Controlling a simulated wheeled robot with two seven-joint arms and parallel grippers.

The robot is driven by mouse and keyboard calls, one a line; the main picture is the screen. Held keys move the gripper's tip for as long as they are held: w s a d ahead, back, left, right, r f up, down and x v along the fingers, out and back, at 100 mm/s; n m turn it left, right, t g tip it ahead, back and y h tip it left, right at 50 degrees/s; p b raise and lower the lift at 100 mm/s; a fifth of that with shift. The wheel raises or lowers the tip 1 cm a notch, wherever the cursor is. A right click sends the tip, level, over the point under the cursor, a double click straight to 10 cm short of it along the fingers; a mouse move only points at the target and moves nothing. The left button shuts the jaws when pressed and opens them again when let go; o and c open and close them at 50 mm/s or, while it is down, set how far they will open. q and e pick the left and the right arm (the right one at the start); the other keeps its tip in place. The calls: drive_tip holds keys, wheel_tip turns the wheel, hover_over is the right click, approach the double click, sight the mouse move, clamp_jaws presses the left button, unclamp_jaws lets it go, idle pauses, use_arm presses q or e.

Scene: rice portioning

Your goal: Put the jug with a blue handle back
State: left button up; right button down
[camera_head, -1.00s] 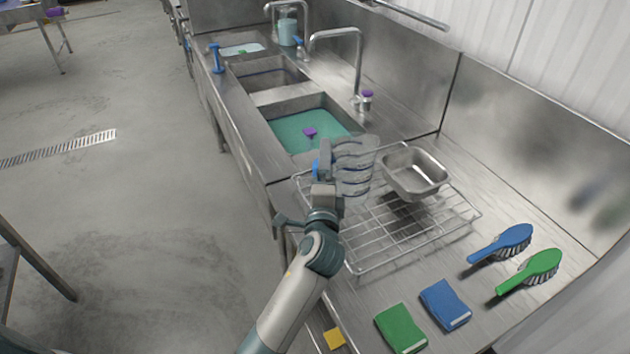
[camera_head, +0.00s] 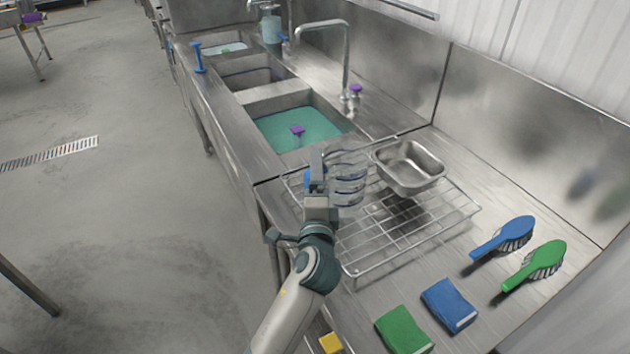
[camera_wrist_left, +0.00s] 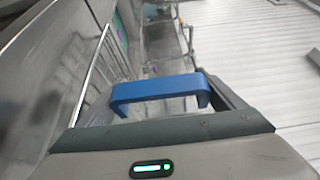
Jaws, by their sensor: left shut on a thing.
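My left gripper (camera_head: 317,176) is shut on this handle. In the left wrist view the blue handle (camera_wrist_left: 160,91) spans the space between the fingers, and the jug's body is hard to make out. I cannot tell whether the jug touches the rack. My right gripper is not in view.
A steel pan (camera_head: 408,168) sits on the rack right of the jug. A sink (camera_head: 258,128) with teal water lies beyond. Blue (camera_head: 503,238) and green (camera_head: 535,265) brushes and green (camera_head: 403,330) and blue (camera_head: 449,305) cloths lie on the counter. The rack's near right part is clear.

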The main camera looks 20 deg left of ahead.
use_arm(q)
drive_tip(key=shift+s+d+r, duration=0.1)
drive_tip(key=shift+r, duration=0.05)
drive_tip(key=o, duration=1.6)
drive_tip(key=shift+f, duration=0.2)
drive_tip(key=shift+c, duration=0.2)
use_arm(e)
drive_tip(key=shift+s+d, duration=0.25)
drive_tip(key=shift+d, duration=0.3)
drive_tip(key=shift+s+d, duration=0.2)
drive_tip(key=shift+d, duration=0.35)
use_arm(q)
drive_tip(key=shift+r, duration=0.1)
